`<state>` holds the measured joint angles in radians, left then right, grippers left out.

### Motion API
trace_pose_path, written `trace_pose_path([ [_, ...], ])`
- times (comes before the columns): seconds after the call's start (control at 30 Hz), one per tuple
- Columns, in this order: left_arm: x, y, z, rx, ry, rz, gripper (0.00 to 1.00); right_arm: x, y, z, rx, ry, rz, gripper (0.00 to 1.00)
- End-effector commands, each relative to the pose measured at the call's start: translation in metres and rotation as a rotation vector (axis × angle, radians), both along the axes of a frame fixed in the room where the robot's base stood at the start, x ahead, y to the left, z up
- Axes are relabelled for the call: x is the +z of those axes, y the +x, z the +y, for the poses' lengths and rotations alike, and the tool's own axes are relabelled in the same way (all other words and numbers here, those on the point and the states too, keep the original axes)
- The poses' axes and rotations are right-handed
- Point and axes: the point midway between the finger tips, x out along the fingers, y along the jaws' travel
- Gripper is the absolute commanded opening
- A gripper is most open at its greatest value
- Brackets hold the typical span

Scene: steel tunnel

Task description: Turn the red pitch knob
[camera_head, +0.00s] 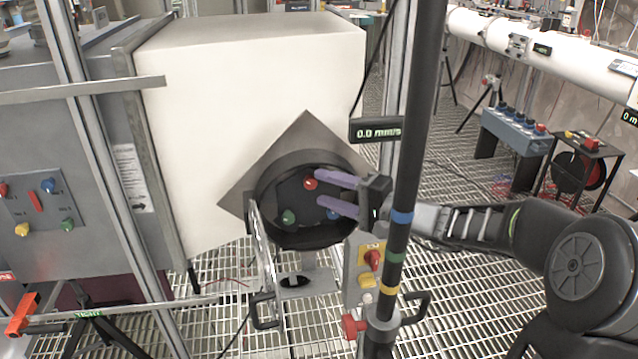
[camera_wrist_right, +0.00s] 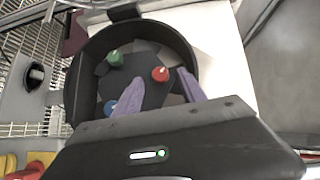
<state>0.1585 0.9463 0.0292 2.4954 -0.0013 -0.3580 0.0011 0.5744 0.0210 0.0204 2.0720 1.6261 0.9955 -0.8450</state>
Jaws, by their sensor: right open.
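The red knob (camera_head: 310,183) sits at the upper part of a dark panel inside a round black housing (camera_head: 262,212). It also shows in the right wrist view (camera_wrist_right: 160,74), in line with the gap between the fingertips. A green knob (camera_head: 288,216) is at lower left, and a blue knob (camera_head: 333,214) is partly hidden behind a finger. My right gripper (camera_head: 319,187) is open, its two purple fingers reaching into the housing from the right. In the right wrist view the gripper (camera_wrist_right: 163,78) holds nothing; I cannot tell whether a finger touches the red knob. My left gripper is not in view.
A black pole (camera_head: 412,140) with coloured bands stands in front of my right arm. A display (camera_head: 376,130) reads 0.0 mm/s. A metal frame with handles (camera_head: 265,310) stands below the housing. A large white box (camera_head: 240,90) is behind it.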

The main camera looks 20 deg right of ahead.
Motion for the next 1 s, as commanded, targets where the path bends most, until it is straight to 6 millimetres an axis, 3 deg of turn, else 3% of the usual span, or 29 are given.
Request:
trace_pose_path([
  [0.2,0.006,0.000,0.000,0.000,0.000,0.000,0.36,-0.001,0.020,0.012,0.002,0.001,-0.001,0.48],
  [0.5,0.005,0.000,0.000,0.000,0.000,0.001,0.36,-0.002,0.022,0.013,0.001,-0.001,0.000,0.48],
  [1.0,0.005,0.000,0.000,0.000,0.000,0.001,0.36,-0.002,0.022,0.013,0.001,-0.001,0.000,0.07],
])
